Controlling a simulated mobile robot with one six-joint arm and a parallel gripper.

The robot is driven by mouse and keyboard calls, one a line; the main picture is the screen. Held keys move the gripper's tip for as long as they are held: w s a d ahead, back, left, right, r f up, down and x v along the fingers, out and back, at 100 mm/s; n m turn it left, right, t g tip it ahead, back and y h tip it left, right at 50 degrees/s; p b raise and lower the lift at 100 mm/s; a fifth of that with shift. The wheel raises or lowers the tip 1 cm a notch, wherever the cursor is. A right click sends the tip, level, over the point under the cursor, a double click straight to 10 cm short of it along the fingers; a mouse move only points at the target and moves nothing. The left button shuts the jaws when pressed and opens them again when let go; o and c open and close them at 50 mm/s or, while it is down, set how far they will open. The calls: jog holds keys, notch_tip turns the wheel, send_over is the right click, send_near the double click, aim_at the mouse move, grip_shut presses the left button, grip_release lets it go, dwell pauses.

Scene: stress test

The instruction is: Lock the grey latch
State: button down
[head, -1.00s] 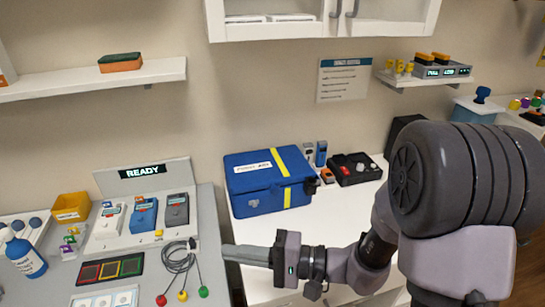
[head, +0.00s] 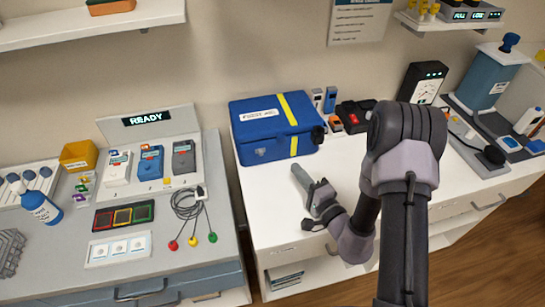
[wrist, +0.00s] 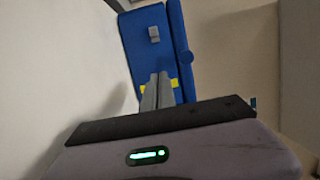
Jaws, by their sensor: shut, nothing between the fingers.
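The blue case (head: 280,128) with a yellow stripe stands on the white counter, its lid down. A small grey latch (head: 262,152) shows on its front face, left of the stripe. In the wrist view the blue case (wrist: 182,45) fills the upper middle, and the grey latch (wrist: 154,34) sits on its face. I cannot tell whether the latch is locked. My gripper (head: 296,170) is shut and empty, just in front of the case near its lower front. In the wrist view my gripper's fingers (wrist: 158,78) lie together, pointing at the case, apart from the latch.
Small devices and a black tray (head: 355,115) stand right of the case. A gauge box (head: 422,83) and a blue tank (head: 487,75) are further right. At left, a grey bench holds a READY panel (head: 147,120) and coiled leads (head: 187,205). The counter before the case is clear.

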aim_at(261, 155)
jog(key=x, duration=0.7)
jog(key=shift+w+a, duration=0.25)
jog(key=a, duration=0.1)
jog(key=s+a+b, duration=0.1)
jog(key=shift+a, duration=0.3)
jog(key=shift+s+a, duration=0.1)
jog(key=shift+a, duration=0.4)
jog(key=shift+s+a+b, duration=0.2)
jog(key=shift+a+b, duration=0.05)
jog(key=shift+a, duration=0.35)
jog(key=shift+s+a+b, duration=0.2)
jog(key=shift+a+b, duration=0.05)
jog(key=shift+a, duration=0.35)
jog(key=shift+d, duration=0.1)
jog(key=d, duration=0.4)
jog(key=shift+w+d+b, duration=0.3)
jog(key=shift+w+b, duration=0.05)
jog(key=v, duration=0.9)
jog(key=shift+s, duration=0.15)
